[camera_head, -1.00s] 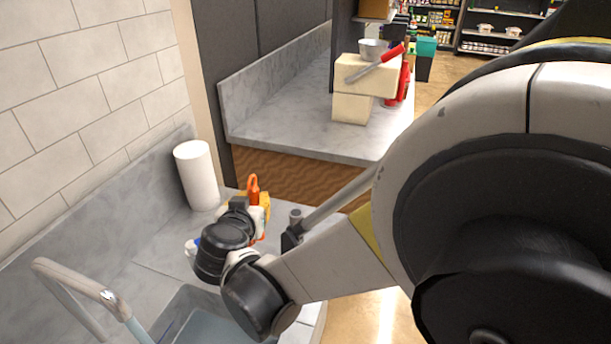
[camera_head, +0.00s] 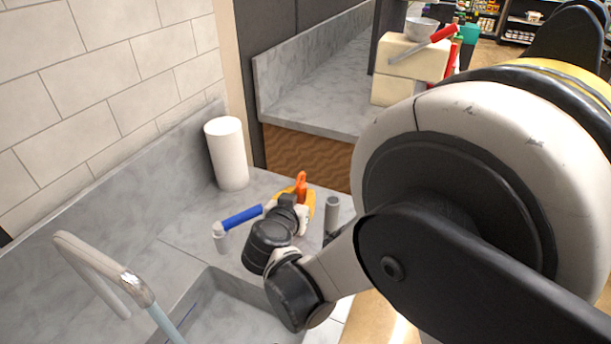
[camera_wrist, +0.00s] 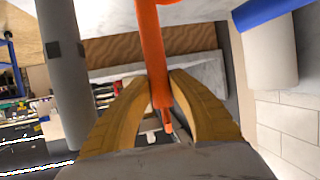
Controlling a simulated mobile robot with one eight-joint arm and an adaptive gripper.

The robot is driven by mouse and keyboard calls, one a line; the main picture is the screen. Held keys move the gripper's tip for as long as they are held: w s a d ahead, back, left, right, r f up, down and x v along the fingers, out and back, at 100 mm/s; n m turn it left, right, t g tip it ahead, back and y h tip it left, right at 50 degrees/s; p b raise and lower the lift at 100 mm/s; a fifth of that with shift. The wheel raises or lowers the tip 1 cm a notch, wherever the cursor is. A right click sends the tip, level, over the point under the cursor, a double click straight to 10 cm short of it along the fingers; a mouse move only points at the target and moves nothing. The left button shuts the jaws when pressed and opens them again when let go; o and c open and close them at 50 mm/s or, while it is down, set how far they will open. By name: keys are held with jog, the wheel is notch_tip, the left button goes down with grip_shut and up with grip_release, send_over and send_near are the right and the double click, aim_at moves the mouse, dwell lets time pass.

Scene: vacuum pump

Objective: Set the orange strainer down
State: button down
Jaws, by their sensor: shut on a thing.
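The orange strainer (camera_head: 301,184) shows in the head view as a small orange piece at my gripper (camera_head: 308,203), above the counter beside the sink. In the wrist view the strainer (camera_wrist: 151,40) is a long orange bar running from the top edge down between the yellow fingers of my gripper (camera_wrist: 163,80). The fingers are shut on it. The rest of the strainer is outside the wrist view and hidden behind my wrist in the head view. I cannot tell whether it touches the counter.
A white roll (camera_head: 227,155) stands by the wall. A blue-handled thing (camera_head: 243,217) is left of my gripper, and a grey cylinder (camera_head: 332,214) is close on its right. The sink (camera_head: 215,307) and faucet (camera_head: 128,284) are nearer. Bare counter (camera_head: 190,225) lies left.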

jog(key=shift+r, duration=0.1)
jog(key=shift+f, duration=0.25)
jog(key=c, duration=1.3)
grip_release()
jog(key=shift+r, duration=0.1)
